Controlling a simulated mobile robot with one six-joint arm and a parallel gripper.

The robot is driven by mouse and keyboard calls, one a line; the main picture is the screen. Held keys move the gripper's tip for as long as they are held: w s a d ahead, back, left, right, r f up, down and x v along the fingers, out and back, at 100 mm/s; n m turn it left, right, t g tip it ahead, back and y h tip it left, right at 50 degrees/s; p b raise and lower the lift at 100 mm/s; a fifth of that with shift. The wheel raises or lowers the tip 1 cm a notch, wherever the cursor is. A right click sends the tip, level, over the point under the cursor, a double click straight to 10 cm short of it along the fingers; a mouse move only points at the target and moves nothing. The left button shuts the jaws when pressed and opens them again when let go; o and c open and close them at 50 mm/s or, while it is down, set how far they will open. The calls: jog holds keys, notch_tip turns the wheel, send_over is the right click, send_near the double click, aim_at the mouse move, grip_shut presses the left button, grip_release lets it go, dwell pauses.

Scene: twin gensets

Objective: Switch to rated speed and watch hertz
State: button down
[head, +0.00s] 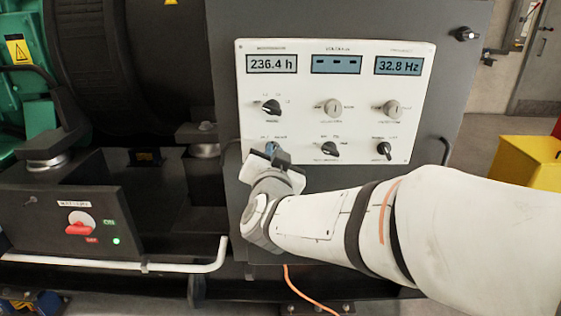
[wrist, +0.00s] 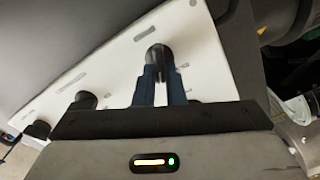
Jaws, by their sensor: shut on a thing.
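The white control panel (head: 300,105) faces me on a dark cabinet. Its right display (head: 404,65) reads 32.8 Hz. My gripper (head: 271,150) is at the panel's lower left, over the first knob of the bottom row. In the wrist view, the blue fingers of my gripper (wrist: 165,82) are shut on a black rotary knob (wrist: 158,53), one finger on each side. The head view hides most of this knob behind the gripper. The small label above it is too blurred to read surely, so its setting cannot be told.
The left display (head: 271,64) reads 236.4 h; the middle display (head: 335,65) shows dashes. Black knobs (head: 329,149) (head: 384,150) sit right of my gripper. A red-handled switch (head: 80,223) with a lit green lamp is at lower left. An orange cable (head: 300,291) hangs below.

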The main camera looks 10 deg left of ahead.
jog(key=shift+m+b, duration=0.35)
jog(key=shift+m, duration=0.15)
jog(key=c, duration=1.5)
grip_release()
jog(key=p+v, duration=0.1)
jog(key=v, duration=0.7)
jog(key=shift+w, duration=0.15)
